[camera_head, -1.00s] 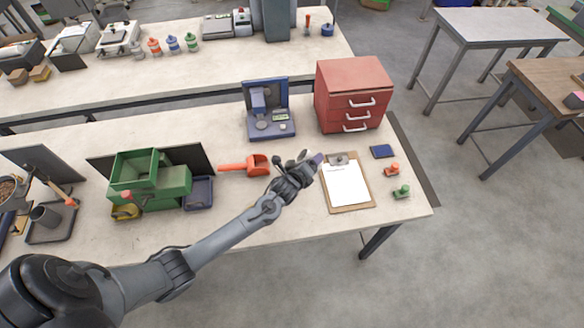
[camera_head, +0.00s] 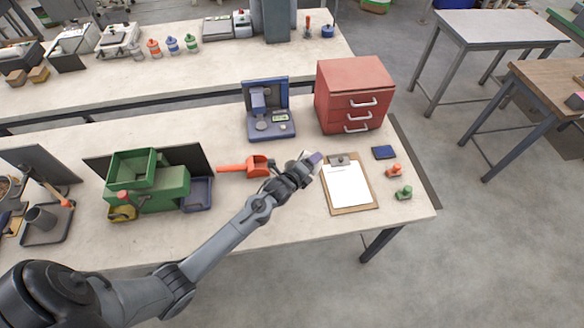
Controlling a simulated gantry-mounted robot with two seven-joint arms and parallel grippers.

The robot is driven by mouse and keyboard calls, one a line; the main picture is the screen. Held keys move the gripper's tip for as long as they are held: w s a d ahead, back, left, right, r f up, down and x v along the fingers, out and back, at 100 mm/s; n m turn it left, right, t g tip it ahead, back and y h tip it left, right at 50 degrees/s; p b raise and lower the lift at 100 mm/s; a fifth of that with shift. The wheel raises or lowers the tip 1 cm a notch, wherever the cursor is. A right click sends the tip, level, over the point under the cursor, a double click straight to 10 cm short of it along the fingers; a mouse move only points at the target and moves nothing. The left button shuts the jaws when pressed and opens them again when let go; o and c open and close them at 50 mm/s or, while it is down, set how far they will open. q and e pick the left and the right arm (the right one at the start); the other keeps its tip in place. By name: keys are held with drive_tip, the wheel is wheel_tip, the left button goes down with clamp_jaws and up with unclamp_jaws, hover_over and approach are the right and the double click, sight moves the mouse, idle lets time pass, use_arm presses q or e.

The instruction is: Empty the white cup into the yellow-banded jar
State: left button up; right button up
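My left gripper (camera_head: 306,164) is over the worktable, between the orange scoop and the clipboard. A small pale thing with a purple part (camera_head: 316,157) shows at its fingertips. I cannot tell whether this is the white cup, or whether the fingers are closed on it. My wrist hides part of that spot. No jar with a clear yellow band can be made out; a small yellow item (camera_head: 122,213) sits at the lower left of the green machine. My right gripper is not in view.
The orange scoop (camera_head: 256,166) lies left of my gripper, the clipboard (camera_head: 348,186) right of it. Behind are a blue device (camera_head: 284,130) and a red drawer cabinet (camera_head: 352,85). The green machine (camera_head: 165,190) stands left. Small orange (camera_head: 395,171) and green (camera_head: 404,193) items lie right.

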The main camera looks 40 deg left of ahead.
use_arm(q)
drive_tip(key=shift+w+a, duration=0.1)
drive_tip(key=shift+w, duration=0.05)
drive_tip(key=shift+f+b, duration=0.1)
drive_tip(key=shift+b, duration=0.25)
drive_tip(key=shift+n, duration=0.3)
drive_tip(key=shift+s+a+h+b, duration=0.1)
drive_tip(key=shift+s+h+b, duration=0.1)
drive_tip(key=shift+h+b, duration=0.1)
drive_tip(key=shift+w+a+t, duration=0.1)
drive_tip(key=shift+a+t, duration=0.05)
drive_tip(key=shift+t, duration=0.15)
drive_tip(key=shift+s+n, duration=0.2)
drive_tip(key=shift+n, duration=0.2)
drive_tip(key=shift+w+a+r, duration=0.1)
drive_tip(key=shift+a+r, duration=0.1)
drive_tip(key=shift+r, duration=0.05)
